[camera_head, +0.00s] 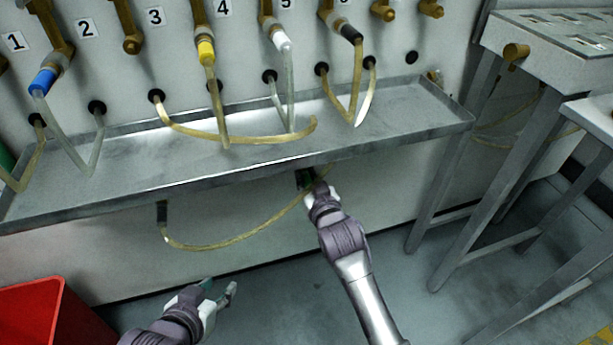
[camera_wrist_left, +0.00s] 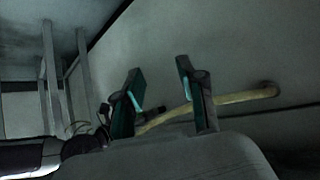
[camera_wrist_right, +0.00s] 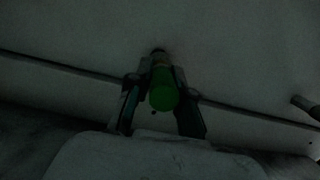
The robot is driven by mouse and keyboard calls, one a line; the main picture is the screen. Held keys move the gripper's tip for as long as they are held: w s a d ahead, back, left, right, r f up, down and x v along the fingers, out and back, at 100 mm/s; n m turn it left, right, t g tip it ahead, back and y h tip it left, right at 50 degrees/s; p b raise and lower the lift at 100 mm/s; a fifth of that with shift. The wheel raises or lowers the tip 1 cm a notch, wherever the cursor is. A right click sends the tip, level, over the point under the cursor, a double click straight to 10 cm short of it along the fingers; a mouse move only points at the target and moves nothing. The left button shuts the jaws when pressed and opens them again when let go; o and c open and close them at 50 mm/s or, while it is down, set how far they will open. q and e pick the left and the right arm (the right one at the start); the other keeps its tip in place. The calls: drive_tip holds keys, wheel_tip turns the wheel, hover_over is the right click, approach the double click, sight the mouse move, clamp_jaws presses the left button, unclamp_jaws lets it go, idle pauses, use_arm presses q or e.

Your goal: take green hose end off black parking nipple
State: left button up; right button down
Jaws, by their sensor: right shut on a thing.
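My right gripper (camera_head: 306,182) is under the front edge of the metal trough, shut on the green hose end. In the right wrist view the green hose end (camera_wrist_right: 163,92) sits between the two fingers, its round face toward the camera. A dark fitting shows just behind it, against the wall; I cannot tell whether the two still touch. A yellowish hose (camera_head: 235,240) hangs in a loop from beside the right gripper to a dark stub (camera_head: 162,212) on the left. My left gripper (camera_head: 220,293) is open and empty, low in front of the wall.
The trough (camera_head: 240,173) runs above my right gripper. Numbered brass valves and several hoses hang over it. A red bin (camera_head: 35,315) stands at lower left, a metal-legged table (camera_head: 480,150) at right. The floor between is clear.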

use_arm(q)
drive_tip(key=shift+s, duration=0.1)
use_arm(e)
drive_tip(key=shift+s+d+p, duration=0.2)
drive_tip(key=shift+s+p, duration=0.35)
drive_tip(key=shift+s, duration=0.05)
drive_tip(key=shift+s+d+r+p, duration=0.1)
drive_tip(key=shift+s+d+p, duration=0.05)
drive_tip(key=shift+s+p, duration=0.35)
use_arm(q)
drive_tip(key=s+a+f+g+y+p, duration=0.1)
drive_tip(key=s+a+f+g, duration=0.2)
drive_tip(key=s+g, duration=0.3)
drive_tip(key=shift+s+a+y+p, duration=0.2)
drive_tip(key=shift+s+y+p, duration=0.1)
drive_tip(key=shift+s, duration=1.8)
use_arm(e)
drive_tip(key=shift+v, duration=1.25)
